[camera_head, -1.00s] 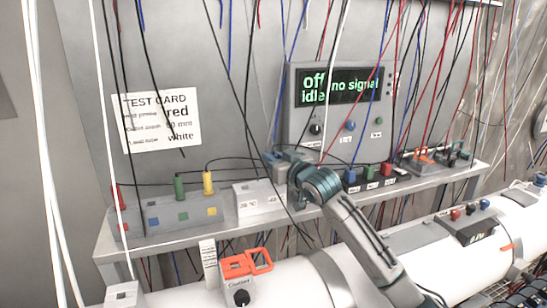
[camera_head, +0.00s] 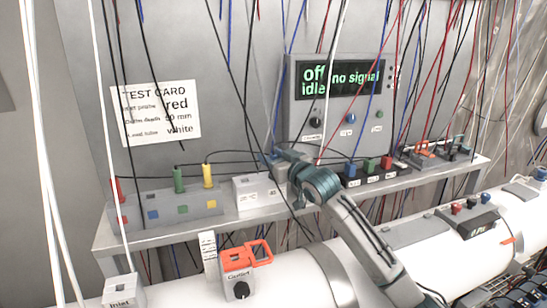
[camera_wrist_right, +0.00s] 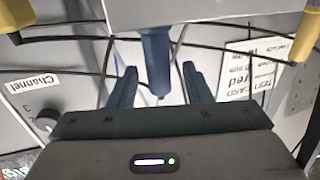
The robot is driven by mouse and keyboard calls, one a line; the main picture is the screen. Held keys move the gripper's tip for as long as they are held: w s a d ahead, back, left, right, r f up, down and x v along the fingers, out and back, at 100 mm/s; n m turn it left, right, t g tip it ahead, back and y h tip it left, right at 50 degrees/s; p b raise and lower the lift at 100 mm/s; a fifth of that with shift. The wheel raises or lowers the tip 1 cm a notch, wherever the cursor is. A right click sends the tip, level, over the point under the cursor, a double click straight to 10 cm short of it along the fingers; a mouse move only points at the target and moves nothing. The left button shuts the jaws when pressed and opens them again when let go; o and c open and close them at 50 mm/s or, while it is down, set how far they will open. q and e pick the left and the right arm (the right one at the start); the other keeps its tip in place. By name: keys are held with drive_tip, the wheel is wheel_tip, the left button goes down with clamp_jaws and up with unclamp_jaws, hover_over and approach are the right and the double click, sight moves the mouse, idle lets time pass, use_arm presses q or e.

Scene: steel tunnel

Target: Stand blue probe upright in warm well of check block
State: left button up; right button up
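The blue probe (camera_wrist_right: 156,62) shows in the right wrist view, its narrow cable end towards me and its other end at a pale grey block (camera_wrist_right: 215,12). My right gripper (camera_wrist_right: 160,85) is open, one finger on each side of the probe, with a visible gap. That view is upside down, so the probe seems to stand up from the block. In the head view my right gripper (camera_head: 279,158) is above the right end of the white check block (camera_head: 256,196), hiding that spot. I cannot read which well holds the probe. My left gripper is out of view.
A grey rack (camera_head: 180,209) with red, green and yellow probes stands left on the shelf. A meter (camera_head: 340,98) reading "off idle, no signal" and a test card (camera_head: 155,115) are behind. Black cables cross near the gripper. Coloured blocks (camera_head: 370,170) stand to the right.

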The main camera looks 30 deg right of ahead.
drive_tip(key=shift+s+f+b, duration=0.15)
drive_tip(key=shift+s+b, duration=0.2)
drive_tip(key=shift+s, duration=0.15)
drive_tip(key=s+b, duration=0.5)
drive_tip(key=s, duration=0.5)
drive_tip(key=shift+b, duration=0.4)
drive_tip(key=shift+d+r, duration=0.1)
drive_tip(key=shift+r, duration=0.1)
